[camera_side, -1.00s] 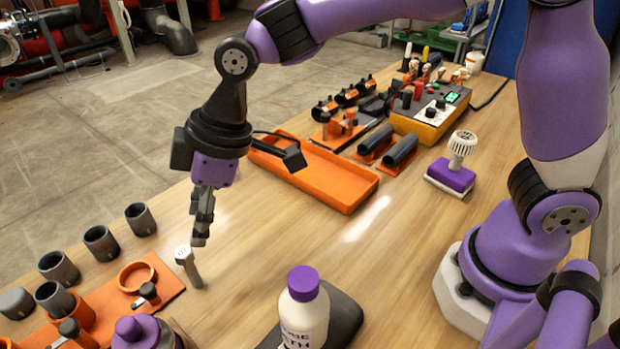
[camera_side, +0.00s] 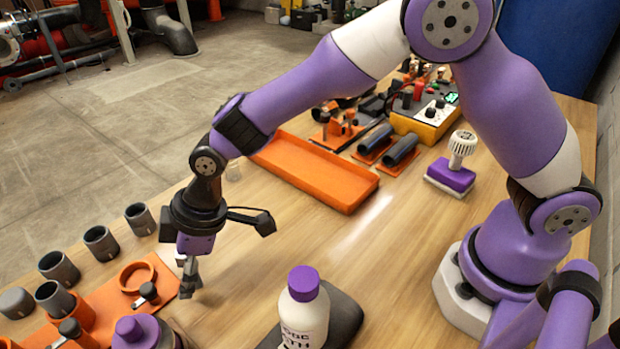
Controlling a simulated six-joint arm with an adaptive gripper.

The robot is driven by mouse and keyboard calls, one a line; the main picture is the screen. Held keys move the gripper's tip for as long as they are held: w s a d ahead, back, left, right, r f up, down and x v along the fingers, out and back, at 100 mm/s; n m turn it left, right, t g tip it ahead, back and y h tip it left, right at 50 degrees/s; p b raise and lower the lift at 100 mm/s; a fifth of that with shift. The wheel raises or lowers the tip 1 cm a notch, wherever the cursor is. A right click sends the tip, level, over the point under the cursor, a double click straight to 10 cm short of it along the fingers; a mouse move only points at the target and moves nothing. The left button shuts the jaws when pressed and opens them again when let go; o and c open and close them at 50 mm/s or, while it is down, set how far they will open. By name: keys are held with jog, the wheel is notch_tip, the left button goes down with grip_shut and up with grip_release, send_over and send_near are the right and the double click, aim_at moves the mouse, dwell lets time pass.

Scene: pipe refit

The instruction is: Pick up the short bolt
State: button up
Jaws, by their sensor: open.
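The short bolt (camera_side: 181,260) stands upright on the wooden table, just right of the orange fixture plate. Only a small light part of its head shows; my gripper hides most of the rest. My gripper (camera_side: 188,291) points down at the bolt, with its fingers low around or directly in front of it. The jaws are open. I cannot tell from this angle whether the bolt is between the fingers or whether they touch it.
The orange plate (camera_side: 165,277) with a ring and grey pipe pieces lies to the left. Several grey cups (camera_side: 101,243) stand behind it. A white bottle with a purple cap (camera_side: 303,312) stands to the right. An empty orange tray (camera_side: 315,175) lies behind.

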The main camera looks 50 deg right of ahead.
grip_shut()
